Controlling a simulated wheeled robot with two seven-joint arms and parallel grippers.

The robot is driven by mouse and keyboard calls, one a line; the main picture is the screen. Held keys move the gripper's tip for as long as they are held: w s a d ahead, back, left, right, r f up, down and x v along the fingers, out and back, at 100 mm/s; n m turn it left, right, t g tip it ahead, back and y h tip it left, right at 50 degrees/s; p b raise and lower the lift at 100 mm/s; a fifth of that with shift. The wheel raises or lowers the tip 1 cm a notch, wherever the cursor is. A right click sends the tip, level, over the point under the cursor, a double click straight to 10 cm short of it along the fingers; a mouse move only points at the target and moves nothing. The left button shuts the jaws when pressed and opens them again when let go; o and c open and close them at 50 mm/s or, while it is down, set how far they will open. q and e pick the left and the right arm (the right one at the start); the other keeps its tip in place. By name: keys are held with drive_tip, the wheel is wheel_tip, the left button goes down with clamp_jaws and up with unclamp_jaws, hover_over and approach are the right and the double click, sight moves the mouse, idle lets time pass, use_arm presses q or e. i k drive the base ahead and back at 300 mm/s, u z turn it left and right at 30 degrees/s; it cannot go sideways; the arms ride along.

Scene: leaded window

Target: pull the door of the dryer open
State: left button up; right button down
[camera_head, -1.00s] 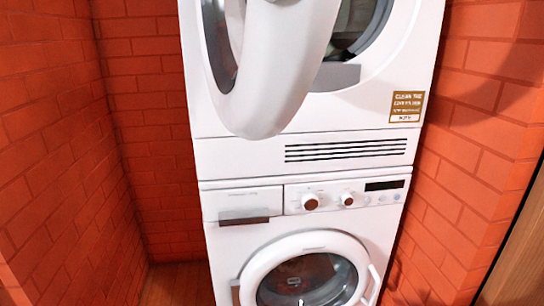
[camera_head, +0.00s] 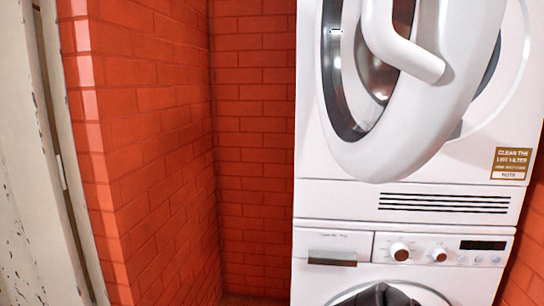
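The white dryer (camera_head: 340,205) stands stacked on top of a white washing machine at the right of the head view. Its round door (camera_head: 428,120) stands open, swung out towards me, and is seen at a slant. A curved white handle (camera_head: 412,58) sits on the door. The door's glass bowl (camera_head: 375,65) shows to the left of the handle. The door covers much of the dryer front and most of the opening behind it. Neither of my grippers is in view, and nothing is seen touching the door or handle.
The washing machine (camera_head: 333,270) is below, its round door cut off by the bottom edge. Red brick walls (camera_head: 160,130) enclose the left side and back. A pale, worn door or panel (camera_head: 30,170) stands at far left. A narrow gap lies left of the machines.

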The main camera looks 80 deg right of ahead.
sight(443, 63)
drive_tip(key=u, duration=0.35)
drive_tip(key=k, duration=1)
drive_tip(key=z, duration=1.55)
